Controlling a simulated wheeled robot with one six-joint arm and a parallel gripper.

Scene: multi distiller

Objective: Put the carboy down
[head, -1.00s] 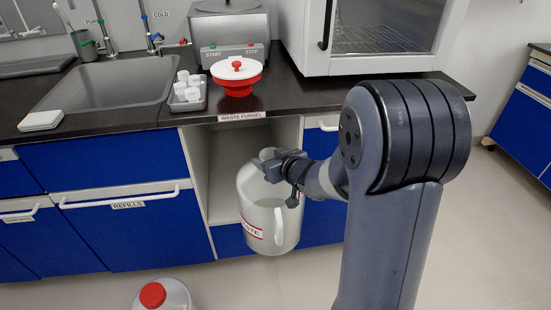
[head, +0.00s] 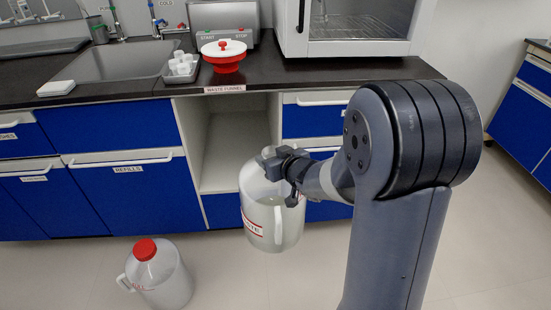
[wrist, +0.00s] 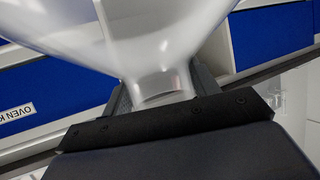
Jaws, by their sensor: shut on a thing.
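A translucent carboy (head: 270,215) with a red-lettered label hangs upright from my gripper (head: 280,166) in the head view. My gripper is shut on its neck, which also shows between the jaws in the wrist view (wrist: 163,85). No cap shows on it; its top is partly hidden by the gripper. The carboy is in front of the open cabinet bay (head: 235,150) under the counter and appears clear of the floor. A second carboy (head: 165,282) with a red cap stands on the floor at the lower left.
The counter (head: 130,92) holds a sink, a tray of white caps (head: 180,66), a red and white funnel (head: 224,58) and a glass-fronted oven (head: 355,28). Blue drawers flank the bay. The floor (head: 215,265) between the two carboys is clear.

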